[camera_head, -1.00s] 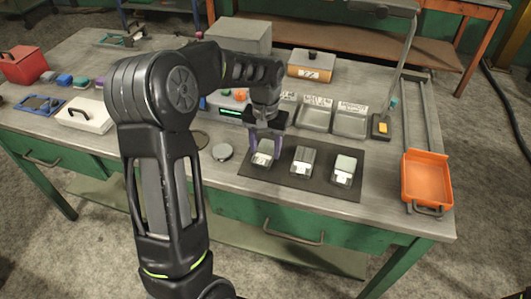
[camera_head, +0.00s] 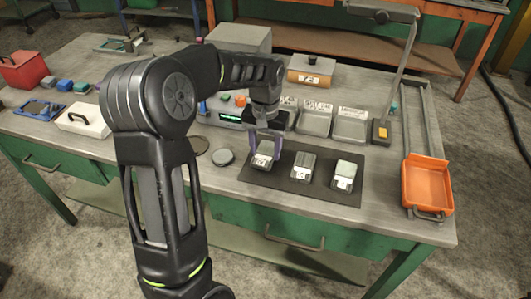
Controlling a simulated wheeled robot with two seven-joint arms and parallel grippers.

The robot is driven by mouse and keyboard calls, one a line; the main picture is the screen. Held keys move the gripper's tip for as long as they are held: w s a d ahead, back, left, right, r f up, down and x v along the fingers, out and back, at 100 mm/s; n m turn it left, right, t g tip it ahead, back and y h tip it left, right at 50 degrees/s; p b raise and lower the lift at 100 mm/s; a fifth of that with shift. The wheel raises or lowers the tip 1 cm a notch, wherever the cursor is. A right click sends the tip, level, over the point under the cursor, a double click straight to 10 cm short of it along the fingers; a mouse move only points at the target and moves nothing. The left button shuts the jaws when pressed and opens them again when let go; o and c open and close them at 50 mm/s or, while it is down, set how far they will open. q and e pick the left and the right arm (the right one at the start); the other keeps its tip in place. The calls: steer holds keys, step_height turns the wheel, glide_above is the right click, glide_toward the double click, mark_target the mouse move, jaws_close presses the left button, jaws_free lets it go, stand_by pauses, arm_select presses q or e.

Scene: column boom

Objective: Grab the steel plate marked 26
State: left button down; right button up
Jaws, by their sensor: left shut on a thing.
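Three small steel plates or blocks with pale labels are in a row at the dark mat (camera_head: 320,190) on the bench. My left gripper (camera_head: 264,152) points down with its purple fingers shut on the left steel plate (camera_head: 262,162). The fingers hide part of that plate, and I cannot tell whether it touches the mat. The middle steel plate (camera_head: 303,166) and the right steel plate (camera_head: 344,175) stand free on the mat. The markings are too small to read, so I cannot tell which is 26. My right gripper is not in view.
An orange tray (camera_head: 428,186) sits at the bench's right edge. Grey bins (camera_head: 350,124) and a lamp stand (camera_head: 381,130) are behind the mat. A round grey disc (camera_head: 223,157) lies left of it, and a white case (camera_head: 84,119) farther left.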

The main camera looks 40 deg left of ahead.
mark_target(266, 153)
arm_select(q)
step_height(266, 153, up, 8)
steer(key=shift+r, duration=0.25)
stand_by(0.6)
